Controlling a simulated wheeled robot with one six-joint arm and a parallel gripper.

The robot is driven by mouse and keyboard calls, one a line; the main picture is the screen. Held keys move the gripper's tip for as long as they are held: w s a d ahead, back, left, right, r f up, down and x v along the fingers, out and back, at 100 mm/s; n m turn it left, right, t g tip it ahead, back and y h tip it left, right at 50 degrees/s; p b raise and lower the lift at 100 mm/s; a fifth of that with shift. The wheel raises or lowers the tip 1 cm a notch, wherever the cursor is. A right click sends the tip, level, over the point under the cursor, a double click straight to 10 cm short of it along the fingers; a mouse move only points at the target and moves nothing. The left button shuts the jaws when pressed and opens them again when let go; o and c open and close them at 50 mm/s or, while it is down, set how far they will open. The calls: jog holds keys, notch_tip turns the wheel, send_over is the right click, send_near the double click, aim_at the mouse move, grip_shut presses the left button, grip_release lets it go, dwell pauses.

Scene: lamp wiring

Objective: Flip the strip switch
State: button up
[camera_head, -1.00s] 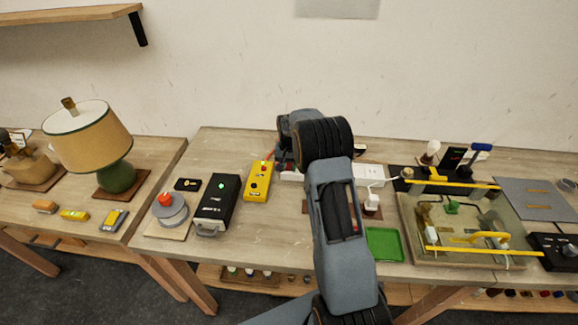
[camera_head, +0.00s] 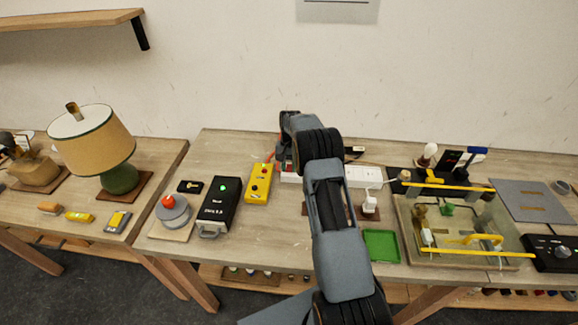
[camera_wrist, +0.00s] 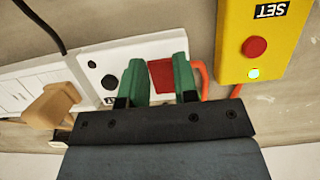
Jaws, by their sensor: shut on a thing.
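The white power strip (camera_head: 365,177) lies along the back of the table, partly hidden behind my arm in the head view. In the wrist view its switch end (camera_wrist: 93,68) has a red rocker switch (camera_wrist: 161,76). My gripper (camera_wrist: 158,70) has green fingertips, one on each side of the red switch, and is shut on it. The switch's tilt is hard to tell.
A black box (camera_head: 216,203), a green tray (camera_head: 381,246) and a glass-topped fixture (camera_head: 460,232) also stand on the table.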

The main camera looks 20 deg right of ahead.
aim_at(290, 164)
jog(key=o, duration=0.9)
jog(key=shift+r, duration=0.15)
jog(key=v, duration=1.3)
jog(key=shift+w+d+r+b, duration=0.1)
jog(key=shift+r+b, duration=0.15)
jog(key=shift+b, duration=0.05)
